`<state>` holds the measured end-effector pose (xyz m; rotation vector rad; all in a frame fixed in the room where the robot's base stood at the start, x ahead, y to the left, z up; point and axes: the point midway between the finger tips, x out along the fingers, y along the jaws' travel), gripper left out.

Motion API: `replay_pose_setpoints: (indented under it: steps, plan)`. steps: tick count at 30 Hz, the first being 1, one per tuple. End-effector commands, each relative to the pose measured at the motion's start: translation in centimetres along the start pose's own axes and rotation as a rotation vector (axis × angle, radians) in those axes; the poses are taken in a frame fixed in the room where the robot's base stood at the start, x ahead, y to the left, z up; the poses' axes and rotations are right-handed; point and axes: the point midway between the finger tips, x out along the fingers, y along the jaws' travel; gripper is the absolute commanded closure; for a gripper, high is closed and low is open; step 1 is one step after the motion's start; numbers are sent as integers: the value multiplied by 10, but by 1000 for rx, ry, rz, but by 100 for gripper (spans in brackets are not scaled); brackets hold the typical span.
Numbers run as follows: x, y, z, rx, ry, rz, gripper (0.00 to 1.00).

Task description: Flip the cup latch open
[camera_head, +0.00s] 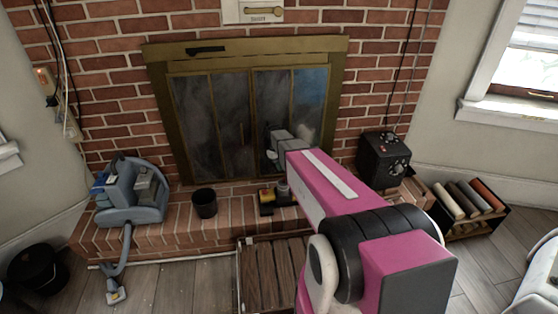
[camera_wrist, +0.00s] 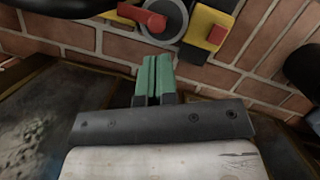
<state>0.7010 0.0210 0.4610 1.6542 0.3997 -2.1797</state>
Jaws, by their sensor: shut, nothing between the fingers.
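A small yellow and black device (camera_head: 268,198) with a grey round part sits on the brick hearth in front of the fireplace. In the wrist view a red lever (camera_wrist: 143,20) lies beside a grey round disc (camera_wrist: 168,18), with a yellow block and red button (camera_wrist: 217,34) to its right. I cannot tell for sure which part is the cup latch. My gripper (camera_wrist: 152,60) shows green fingers, shut together and empty, apart from the lever and just below the disc in the picture. In the head view its fingertips cannot be made out.
A black cup (camera_head: 205,203) stands left of the device. The fireplace doors (camera_head: 240,120) rise behind. A wooden crate (camera_head: 268,275) stands in front.

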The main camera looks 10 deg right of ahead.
Motion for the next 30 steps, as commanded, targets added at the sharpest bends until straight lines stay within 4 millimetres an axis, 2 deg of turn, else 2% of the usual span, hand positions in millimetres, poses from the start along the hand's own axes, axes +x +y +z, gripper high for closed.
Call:
replay_pose_setpoints:
  steps: [3, 9, 30]
  plan:
    - [18, 0, 0, 0, -2, -1, 100]
    - [32, 0, 0, 0, 0, 0, 100]
    - [34, -2, 2, -48, -1, 14, 100]
